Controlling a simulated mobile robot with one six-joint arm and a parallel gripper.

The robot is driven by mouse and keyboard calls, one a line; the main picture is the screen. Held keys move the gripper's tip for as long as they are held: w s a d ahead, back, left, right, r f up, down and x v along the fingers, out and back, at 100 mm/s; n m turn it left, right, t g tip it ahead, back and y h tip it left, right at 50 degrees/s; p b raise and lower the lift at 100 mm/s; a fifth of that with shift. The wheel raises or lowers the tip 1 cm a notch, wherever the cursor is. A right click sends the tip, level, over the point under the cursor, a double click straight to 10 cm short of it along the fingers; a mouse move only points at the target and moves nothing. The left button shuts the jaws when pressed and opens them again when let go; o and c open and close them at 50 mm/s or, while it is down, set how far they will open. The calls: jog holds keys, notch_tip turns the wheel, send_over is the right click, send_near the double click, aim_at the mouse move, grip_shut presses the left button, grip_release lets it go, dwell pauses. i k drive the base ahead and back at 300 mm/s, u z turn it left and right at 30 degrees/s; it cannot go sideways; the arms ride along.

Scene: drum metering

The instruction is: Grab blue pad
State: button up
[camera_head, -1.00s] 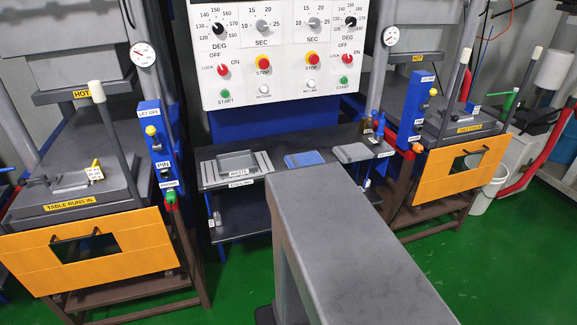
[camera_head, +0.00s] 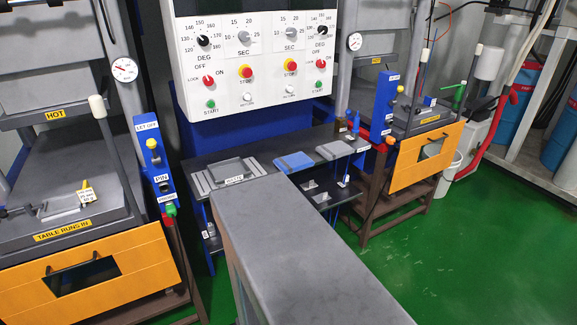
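The blue pad (camera_head: 295,162) lies flat on the dark shelf below the white control panel. It sits between a grey tray (camera_head: 232,172) on its left and a grey pad (camera_head: 335,149) on its right. Nothing covers it in this view. A large grey block-like part, which seems to be mine, fills the lower middle, with its far end just in front of the shelf. My gripper is not in view.
The dark shelf (camera_head: 265,187) has a lower level with small metal parts. Presses with orange guards (camera_head: 95,275) stand left and right (camera_head: 428,157). Blue switch posts (camera_head: 155,165) flank the shelf. Green floor (camera_head: 470,255) is clear at the right.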

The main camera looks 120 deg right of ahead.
aim_at(292, 163)
jog(key=u, duration=0.6)
jog(key=k, duration=0.15)
jog(key=z, duration=2.95)
jog(key=i, duration=0.6)
jog(key=z, duration=0.1)
jog(key=k, duration=0.2)
jog(key=z, duration=0.05)
